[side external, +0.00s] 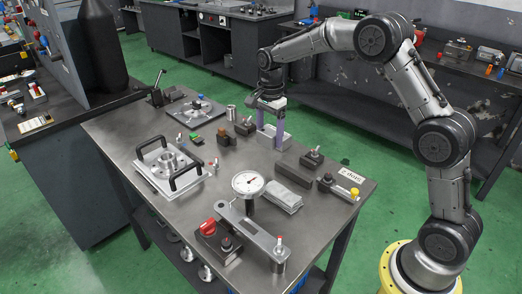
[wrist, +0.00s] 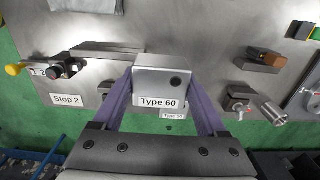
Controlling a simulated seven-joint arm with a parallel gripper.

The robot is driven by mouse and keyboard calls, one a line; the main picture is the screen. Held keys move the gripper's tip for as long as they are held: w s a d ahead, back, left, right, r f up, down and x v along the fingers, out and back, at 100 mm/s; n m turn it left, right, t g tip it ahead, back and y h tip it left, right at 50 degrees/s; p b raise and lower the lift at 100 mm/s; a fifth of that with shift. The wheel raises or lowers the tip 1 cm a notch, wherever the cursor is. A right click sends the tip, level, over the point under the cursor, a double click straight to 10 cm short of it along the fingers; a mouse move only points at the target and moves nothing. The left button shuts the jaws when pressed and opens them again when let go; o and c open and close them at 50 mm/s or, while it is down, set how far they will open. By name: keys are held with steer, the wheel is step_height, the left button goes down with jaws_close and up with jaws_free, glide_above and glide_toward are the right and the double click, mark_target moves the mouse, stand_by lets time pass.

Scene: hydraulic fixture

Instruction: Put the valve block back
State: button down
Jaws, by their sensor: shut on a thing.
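The valve block is a silver block (wrist: 160,78) labelled "Type 60" in the wrist view. The purple fingers of my gripper (wrist: 160,92) are shut on it from both sides. In the side view my gripper (side external: 270,128) is low at the far edge of the steel table (side external: 215,195), with the light block (side external: 283,140) at its fingers. A second "Type 60" label (wrist: 173,115) shows partly behind the block in the wrist view. I cannot tell whether the block touches the tabletop.
A small dark fixture with a brown block (side external: 245,127) and a metal cylinder (side external: 231,112) stand left of my gripper. A dark fixture (side external: 312,157) stands to the right, near the "Stop 2" label (wrist: 66,99).

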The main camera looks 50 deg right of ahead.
glide_above(261, 159)
step_height(261, 159, down, 4)
steer(key=shift+f, duration=0.25)
steer(key=shift+w+f, duration=0.15)
steer(key=shift+f, duration=1.6)
steer(key=shift+f, duration=0.15)
jaws_free()
